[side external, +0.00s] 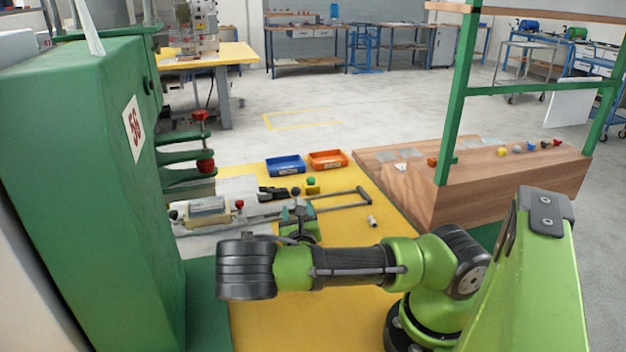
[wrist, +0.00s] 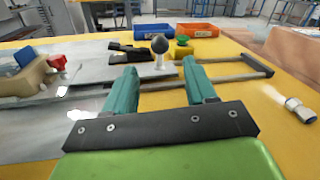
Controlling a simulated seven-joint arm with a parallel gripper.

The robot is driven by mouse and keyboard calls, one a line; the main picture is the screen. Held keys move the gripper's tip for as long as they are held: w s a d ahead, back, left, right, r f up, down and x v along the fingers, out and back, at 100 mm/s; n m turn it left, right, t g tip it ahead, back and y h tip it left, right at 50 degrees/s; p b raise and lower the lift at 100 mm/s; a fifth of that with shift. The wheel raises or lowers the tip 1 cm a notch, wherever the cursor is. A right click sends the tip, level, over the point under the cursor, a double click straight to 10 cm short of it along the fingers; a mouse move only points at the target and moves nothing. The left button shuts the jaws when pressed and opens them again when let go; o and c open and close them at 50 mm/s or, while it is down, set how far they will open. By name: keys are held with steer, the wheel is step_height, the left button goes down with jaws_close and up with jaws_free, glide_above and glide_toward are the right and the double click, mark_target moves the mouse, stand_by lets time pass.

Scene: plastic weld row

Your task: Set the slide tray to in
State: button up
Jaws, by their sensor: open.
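The slide tray appears to be the flat grey plate with long rails (wrist: 110,68). A dark U-shaped bar frame (wrist: 256,66) extends to the right; in the side external view its end (side external: 362,194) lies over the yellow table. A beige block (wrist: 22,78) with a red part sits at the left on the plate. A black ball knob on a light stem (wrist: 160,46) stands beyond my fingers. My gripper (wrist: 158,68) is open, with two teal fingers apart and nothing seen between them. In the side external view my gripper (side external: 299,213) is just in front of the rails, partly hidden by my arm.
A blue bin (side external: 286,166) and an orange bin (side external: 328,160) stand behind. A green-topped yellow button (wrist: 181,46) is near the ball knob. A small white cylinder (side external: 372,221) lies on the yellow table (side external: 290,325). A green machine (side external: 80,180) stands left and a wooden bench (side external: 480,188) right.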

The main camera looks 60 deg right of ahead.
mark_target(296, 195)
steer(key=x, duration=1)
steer(key=shift+w+d, duration=0.1)
jaws_close()
